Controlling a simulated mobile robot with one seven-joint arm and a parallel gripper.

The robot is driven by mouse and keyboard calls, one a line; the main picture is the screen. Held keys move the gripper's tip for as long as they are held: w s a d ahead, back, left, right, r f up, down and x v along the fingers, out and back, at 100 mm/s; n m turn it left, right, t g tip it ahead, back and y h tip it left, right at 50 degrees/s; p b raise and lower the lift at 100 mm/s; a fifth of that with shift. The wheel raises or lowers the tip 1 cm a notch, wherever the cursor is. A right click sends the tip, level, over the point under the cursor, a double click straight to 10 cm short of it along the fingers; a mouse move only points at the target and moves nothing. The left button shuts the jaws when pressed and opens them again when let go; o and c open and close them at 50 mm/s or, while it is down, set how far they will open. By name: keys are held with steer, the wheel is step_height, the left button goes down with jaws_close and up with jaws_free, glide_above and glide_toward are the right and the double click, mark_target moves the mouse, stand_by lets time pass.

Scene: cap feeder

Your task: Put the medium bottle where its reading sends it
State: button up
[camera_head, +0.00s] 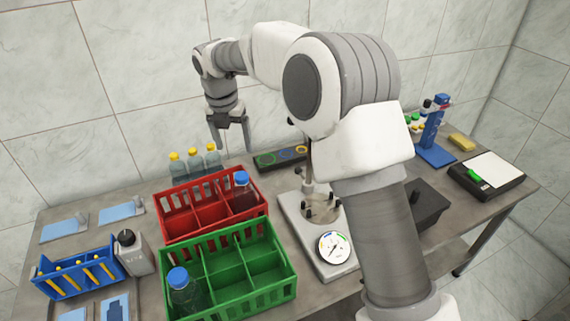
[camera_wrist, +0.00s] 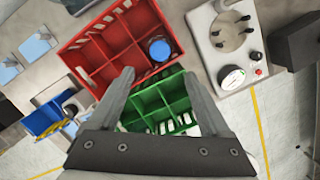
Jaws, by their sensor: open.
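A second blue-capped bottle (camera_head: 183,292), clear-looking, stands in the front left of the green crate (camera_head: 215,313). I cannot tell which is the medium bottle. The grey device has a round dial (camera_head: 333,246) with coloured marks; its reading is too small to tell. My gripper (camera_head: 230,146) is open and empty, above the bench's back. In the wrist view, its fingers (camera_wrist: 158,79) point towards the crates.
Several yellow-capped bottles (camera_head: 196,161) stand behind the red crate. A dark strip with coloured rings (camera_head: 282,158) lies at the back.

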steer(key=s+d+r+m+t, duration=0.1)
steer(key=s+d+r+m, duration=0.5)
steer(key=d+m, duration=0.25)
steer(key=s+d+r+m+t, duration=0.1)
steer(key=s+d+r+m, duration=0.55)
steer(key=d+m, duration=0.2)
steer(key=s+d+f+m, duration=0.1)
steer(key=s+d+m, duration=0.5)
steer(key=s+m, duration=0.2)
steer(key=s+d+f+m+t, duration=0.1)
steer(key=s+d+f+m, duration=0.1)
steer(key=s+d+m, duration=0.3)
steer(key=s+m, duration=0.4)
steer(key=s, duration=0.2)
steer(key=shift+d+m, duration=0.3)
steer(key=shift+d, duration=0.05)
steer(key=shift+d, duration=0.15)
